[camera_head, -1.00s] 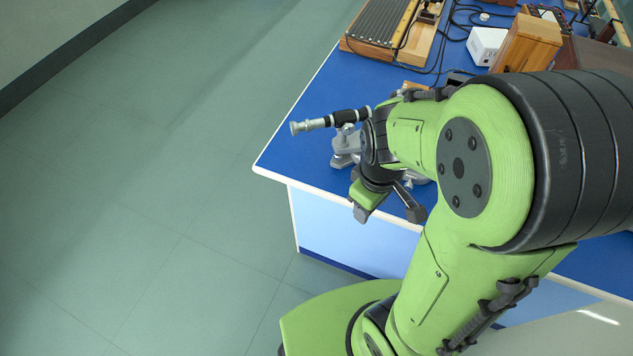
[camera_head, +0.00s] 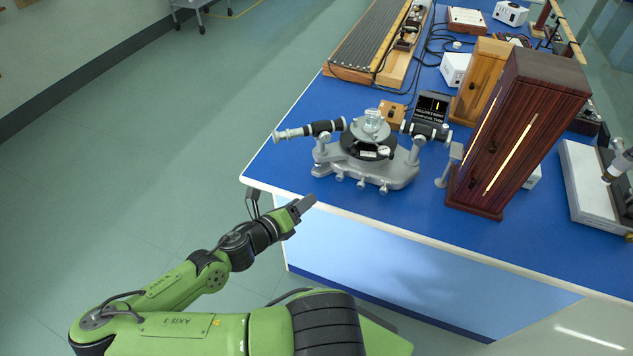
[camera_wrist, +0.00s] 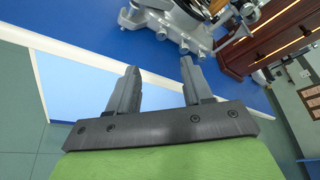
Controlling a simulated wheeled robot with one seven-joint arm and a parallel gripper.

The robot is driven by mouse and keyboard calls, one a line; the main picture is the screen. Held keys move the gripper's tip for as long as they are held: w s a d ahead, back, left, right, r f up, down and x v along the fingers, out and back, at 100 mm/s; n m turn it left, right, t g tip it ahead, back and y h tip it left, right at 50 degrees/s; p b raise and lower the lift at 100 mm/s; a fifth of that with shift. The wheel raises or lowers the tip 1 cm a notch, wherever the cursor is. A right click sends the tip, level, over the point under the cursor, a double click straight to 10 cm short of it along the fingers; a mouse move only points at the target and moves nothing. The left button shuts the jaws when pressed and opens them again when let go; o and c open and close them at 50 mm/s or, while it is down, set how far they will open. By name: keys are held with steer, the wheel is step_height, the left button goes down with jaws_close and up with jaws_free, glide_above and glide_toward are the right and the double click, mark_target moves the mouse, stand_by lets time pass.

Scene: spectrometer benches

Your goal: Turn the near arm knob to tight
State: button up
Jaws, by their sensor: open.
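The grey spectrometer (camera_head: 375,170) stands on the blue bench near its front left edge. A black and silver tube arm (camera_head: 310,130) points left from it, and another dark tube (camera_head: 428,130) is on its right. Several small silver knobs (camera_head: 361,184) line its front base; I cannot tell which is the near arm knob. My gripper (camera_head: 301,205) is in front of the bench's front edge, apart from the spectrometer. In the wrist view my gripper (camera_wrist: 159,68) is open and empty, with the spectrometer's base and knobs (camera_wrist: 161,34) beyond the fingertips.
A tall dark wooden cabinet (camera_head: 530,115) stands right of the spectrometer. A small black display (camera_head: 431,106) and a wooden block (camera_head: 391,112) are behind it. A ridged board (camera_head: 375,40) lies at the back left. The bench's white front edge (camera_head: 400,233) runs between my arm and the spectrometer.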

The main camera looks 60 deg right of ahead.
mark_target(338, 178)
steer(key=b+x, duration=0.3)
steer(key=x, duration=1.2)
steer(key=shift+s+d+f, duration=0.15)
steer(key=shift+s+d, duration=0.05)
jaws_close()
